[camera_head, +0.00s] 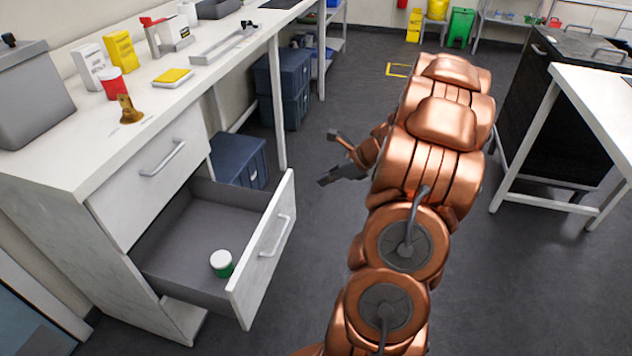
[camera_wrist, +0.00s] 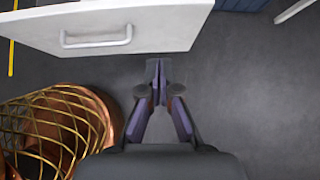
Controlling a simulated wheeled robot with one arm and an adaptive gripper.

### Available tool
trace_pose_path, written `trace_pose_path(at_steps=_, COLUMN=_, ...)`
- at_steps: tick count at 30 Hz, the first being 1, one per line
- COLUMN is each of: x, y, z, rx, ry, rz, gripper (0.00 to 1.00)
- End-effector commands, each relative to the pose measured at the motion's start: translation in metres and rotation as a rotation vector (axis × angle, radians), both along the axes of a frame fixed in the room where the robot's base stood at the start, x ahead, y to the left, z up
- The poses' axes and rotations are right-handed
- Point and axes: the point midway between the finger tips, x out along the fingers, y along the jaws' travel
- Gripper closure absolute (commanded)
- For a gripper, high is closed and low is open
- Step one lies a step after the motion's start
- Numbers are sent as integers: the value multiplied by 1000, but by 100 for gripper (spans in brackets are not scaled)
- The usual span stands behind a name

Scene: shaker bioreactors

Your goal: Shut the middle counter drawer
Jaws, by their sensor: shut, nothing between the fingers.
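The open counter drawer (camera_head: 185,235), grey inside with a white front, is pulled well out below a closed upper drawer (camera_head: 150,180). I take it as the middle drawer; what is under it is mostly hidden. Its front (camera_head: 262,255) has a grey bar handle (camera_head: 274,237). A small white-and-green jar (camera_head: 221,264) stands inside near the front. In the wrist view, the drawer front (camera_wrist: 165,28) and its handle (camera_wrist: 97,37) are at the top. My gripper (camera_wrist: 157,80) is shut and empty, just below the front's edge in that picture, with no clear contact. In the head view it is right of the drawer.
The white counter (camera_head: 60,160) holds boxes, a red-and-white jar (camera_head: 113,84) and a brown item (camera_head: 129,110). Blue bins (camera_head: 238,160) stand under it. A white table (camera_head: 600,105) is at the right. Grey floor (camera_head: 300,290) is clear between drawer and arm.

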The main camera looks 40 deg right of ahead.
Motion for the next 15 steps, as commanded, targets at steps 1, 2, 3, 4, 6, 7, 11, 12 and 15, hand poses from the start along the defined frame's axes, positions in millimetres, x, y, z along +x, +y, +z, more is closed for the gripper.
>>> trace_pose_path(at_steps=1, x=5, y=5, z=-7, rx=3, ry=2, rz=4, gripper=100)
trace_pose_path(at_steps=2, x=8, y=7, z=-11, rx=4, ry=2, rz=4, gripper=100)
trace_pose_path(at_steps=3, x=12, y=10, z=-15, rx=4, ry=1, rz=6, gripper=100)
trace_pose_path(at_steps=4, x=16, y=12, z=-19, rx=3, ry=1, rz=6, gripper=100)
trace_pose_path(at_steps=6, x=23, y=16, z=-28, rx=1, ry=2, rz=5, gripper=100)
trace_pose_path(at_steps=7, x=26, y=18, z=-32, rx=1, ry=2, rz=4, gripper=100)
trace_pose_path(at_steps=11, x=40, y=27, z=-49, rx=3, ry=3, rz=6, gripper=100)
trace_pose_path(at_steps=12, x=44, y=29, z=-54, rx=3, ry=2, rz=6, gripper=100)
trace_pose_path(at_steps=15, x=55, y=35, z=-61, rx=-1, ry=2, rz=7, gripper=100)
